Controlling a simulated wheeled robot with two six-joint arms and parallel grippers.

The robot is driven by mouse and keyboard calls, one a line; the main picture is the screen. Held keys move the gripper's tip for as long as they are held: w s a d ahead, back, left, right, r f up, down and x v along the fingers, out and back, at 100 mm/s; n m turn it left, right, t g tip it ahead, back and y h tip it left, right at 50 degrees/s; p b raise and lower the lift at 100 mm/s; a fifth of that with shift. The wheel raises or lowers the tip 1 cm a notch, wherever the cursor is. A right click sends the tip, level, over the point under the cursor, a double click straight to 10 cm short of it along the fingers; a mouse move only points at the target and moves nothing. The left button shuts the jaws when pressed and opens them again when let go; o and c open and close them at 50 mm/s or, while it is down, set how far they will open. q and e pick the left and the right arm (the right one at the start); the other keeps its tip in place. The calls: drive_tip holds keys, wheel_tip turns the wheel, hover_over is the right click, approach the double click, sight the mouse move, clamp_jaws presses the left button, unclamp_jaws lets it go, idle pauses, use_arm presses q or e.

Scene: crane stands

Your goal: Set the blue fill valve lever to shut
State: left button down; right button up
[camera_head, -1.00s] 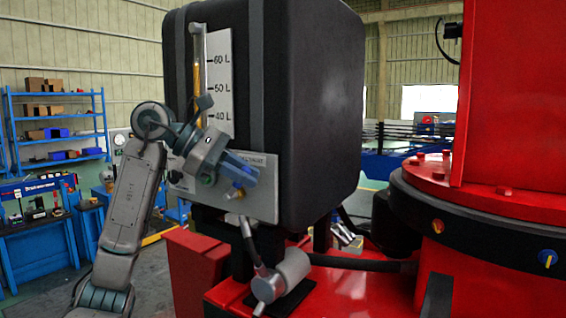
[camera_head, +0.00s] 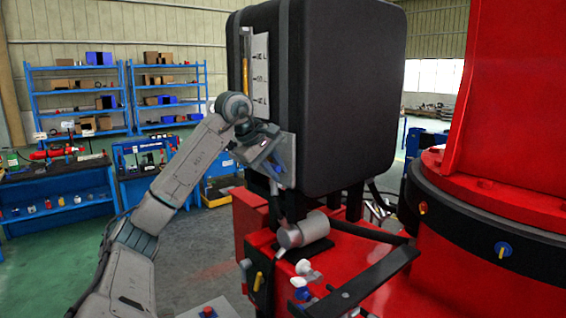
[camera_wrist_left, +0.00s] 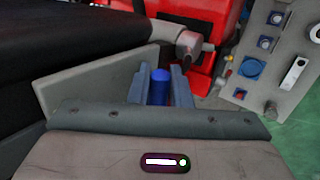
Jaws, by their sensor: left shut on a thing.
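The blue fill valve lever (camera_wrist_left: 160,87) stands between the two fingers of my left gripper (camera_wrist_left: 160,83) in the left wrist view. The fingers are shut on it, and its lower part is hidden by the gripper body. In the head view my left gripper (camera_head: 277,162) is at the pale panel (camera_head: 289,150) on the side of the black tank (camera_head: 345,90). Only a small blue patch shows there, and the lever's angle cannot be told. My right gripper is in neither view.
A grey cylinder (camera_head: 303,230) sits on the red base below the tank. White and blue handles (camera_head: 300,282) stand in front of it, beside a dark bar (camera_head: 370,285). Blue shelves (camera_head: 80,95) and a workbench (camera_head: 60,185) are at the back left. Floor is open between.

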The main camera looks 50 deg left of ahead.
use_arm(q)
drive_tip(key=shift+f+y, duration=0.3)
drive_tip(key=shift+f, duration=0.15)
drive_tip(key=c, duration=1.7)
unclamp_jaws()
drive_tip(key=shift+w, duration=0.1)
drive_tip(key=p+v, duration=0.1)
drive_tip(key=v, duration=0.9)
drive_tip(key=shift+s+d+r, duration=0.1)
drive_tip(key=shift+s+r, duration=0.1)
drive_tip(key=shift+r, duration=0.15)
drive_tip(key=shift+f, duration=0.1)
